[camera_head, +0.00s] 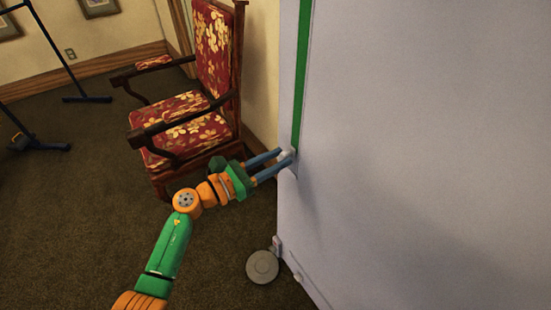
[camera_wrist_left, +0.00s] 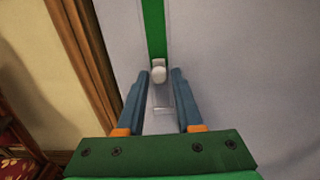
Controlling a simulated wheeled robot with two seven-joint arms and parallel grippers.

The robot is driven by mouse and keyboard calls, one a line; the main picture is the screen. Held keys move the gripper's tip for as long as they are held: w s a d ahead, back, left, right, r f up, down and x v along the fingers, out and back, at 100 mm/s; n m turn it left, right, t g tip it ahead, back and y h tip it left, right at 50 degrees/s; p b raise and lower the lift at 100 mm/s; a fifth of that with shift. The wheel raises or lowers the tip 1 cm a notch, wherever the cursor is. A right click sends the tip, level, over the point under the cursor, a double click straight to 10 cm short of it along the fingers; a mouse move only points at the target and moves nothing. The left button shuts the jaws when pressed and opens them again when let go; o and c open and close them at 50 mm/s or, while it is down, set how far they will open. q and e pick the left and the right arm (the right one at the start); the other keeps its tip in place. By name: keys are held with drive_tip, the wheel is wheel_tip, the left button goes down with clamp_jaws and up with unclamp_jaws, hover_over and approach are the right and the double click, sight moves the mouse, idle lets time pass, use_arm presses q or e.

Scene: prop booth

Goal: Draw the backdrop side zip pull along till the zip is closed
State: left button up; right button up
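The backdrop (camera_head: 420,150) is a large pale grey-lilac panel filling the right of the head view. A green strip (camera_head: 302,75) runs up its left side, and it also shows in the left wrist view (camera_wrist_left: 153,30). The white zip pull (camera_wrist_left: 158,74) sits at the lower end of the green strip. My left gripper (camera_head: 283,156) is at the pull; in the left wrist view its two blue fingers (camera_wrist_left: 159,85) stand apart, one on each side of the pull, with gaps visible. Below the pull the panel is pale, with a small pale outline. My right gripper is not in view.
A red floral armchair (camera_head: 190,100) stands left of the panel, close behind my left gripper. A grey round caster (camera_head: 262,267) is at the panel's foot. Dark stand legs (camera_head: 86,99) are at the far left. The carpet (camera_head: 70,220) at lower left is clear.

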use_arm(q)
clamp_jaws()
drive_tip(key=shift+f, duration=0.1)
idle(1.0)
